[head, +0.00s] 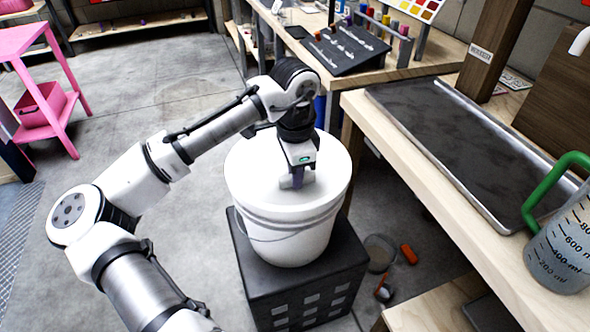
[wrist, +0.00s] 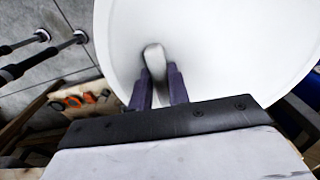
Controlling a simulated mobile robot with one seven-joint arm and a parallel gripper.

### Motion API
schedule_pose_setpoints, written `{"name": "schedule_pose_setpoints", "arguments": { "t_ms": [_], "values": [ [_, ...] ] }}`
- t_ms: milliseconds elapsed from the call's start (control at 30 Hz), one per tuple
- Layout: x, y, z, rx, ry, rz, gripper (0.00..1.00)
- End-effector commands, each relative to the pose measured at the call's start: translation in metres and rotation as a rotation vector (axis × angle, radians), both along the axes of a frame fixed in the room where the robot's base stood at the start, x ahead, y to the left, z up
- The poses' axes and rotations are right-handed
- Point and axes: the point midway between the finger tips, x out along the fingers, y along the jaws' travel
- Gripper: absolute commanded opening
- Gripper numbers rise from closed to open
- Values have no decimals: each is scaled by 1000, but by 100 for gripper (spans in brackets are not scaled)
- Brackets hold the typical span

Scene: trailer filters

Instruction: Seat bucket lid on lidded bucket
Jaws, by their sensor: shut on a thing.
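The white bucket (head: 287,238) stands upright on a black crate-like stand. The white bucket lid (head: 248,170) lies over the bucket's top; from here I cannot tell whether it is fully pressed down all round. My gripper (head: 297,180) is above the lid, pointing down, shut on the lid's knob. In the wrist view the lid (wrist: 230,50) fills much of the picture, and the pale knob (wrist: 154,60) sits between the two dark fingers of my gripper (wrist: 160,85). The far side of the rim is partly hidden by my arm.
The black stand (head: 300,285) is under the bucket. A wooden workbench (head: 400,130) with a dark tray (head: 465,150) and a green-handled measuring jug (head: 565,240) is at the right. An orange item (head: 409,254) lies on the floor. A pink cart (head: 50,90) is at the far left; open floor lies between.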

Motion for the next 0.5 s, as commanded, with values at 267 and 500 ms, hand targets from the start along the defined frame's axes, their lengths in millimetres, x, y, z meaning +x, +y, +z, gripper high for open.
{"name": "schedule_pose_setpoints", "arguments": {
  "t_ms": [267,500],
  "values": [
    [0,0,0,0,0,0,0],
    [0,0,0,0,0,0,39]
  ]
}}
